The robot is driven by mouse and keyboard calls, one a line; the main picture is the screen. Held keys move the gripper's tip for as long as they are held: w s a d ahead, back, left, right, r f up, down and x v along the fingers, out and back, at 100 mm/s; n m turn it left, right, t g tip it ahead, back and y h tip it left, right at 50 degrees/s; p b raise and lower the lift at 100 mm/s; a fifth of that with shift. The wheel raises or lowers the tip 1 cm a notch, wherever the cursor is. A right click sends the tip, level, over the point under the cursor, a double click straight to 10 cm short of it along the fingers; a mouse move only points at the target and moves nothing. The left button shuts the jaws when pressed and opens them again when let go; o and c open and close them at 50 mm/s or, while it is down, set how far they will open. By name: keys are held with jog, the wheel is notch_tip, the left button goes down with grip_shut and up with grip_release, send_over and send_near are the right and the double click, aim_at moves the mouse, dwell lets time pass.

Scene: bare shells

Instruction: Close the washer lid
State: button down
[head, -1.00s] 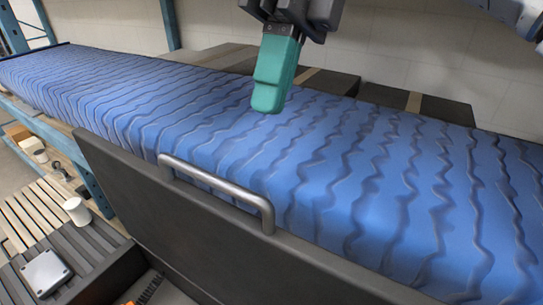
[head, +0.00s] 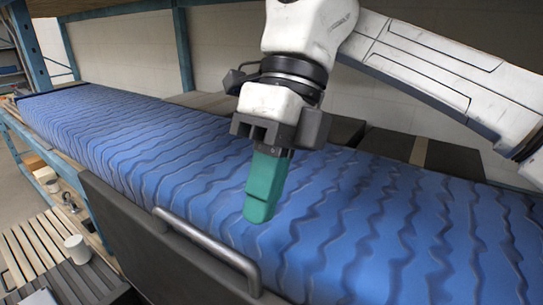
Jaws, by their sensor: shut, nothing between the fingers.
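The washer lid (head: 150,250) is a dark grey panel that stands raised in the lower left of the head view. A silver bar handle (head: 205,246) runs along its upper edge. My gripper (head: 259,212) has teal fingers that are shut with nothing between them. It points down above the blue wavy surface behind the lid, a little beyond the handle and apart from it in the picture. The lower part of the lid is cut off by the frame edge.
A long blue wavy-patterned surface (head: 120,130) stretches behind the lid. Dark boxes (head: 425,152) stand along the back wall. A slatted surface (head: 35,245) with a white cup (head: 77,249) and a white square object (head: 38,298) lies at lower left. Blue shelf posts (head: 28,45) stand at upper left.

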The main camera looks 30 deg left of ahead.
jog(key=shift+x, duration=1.75)
jog(key=shift+s, duration=0.1)
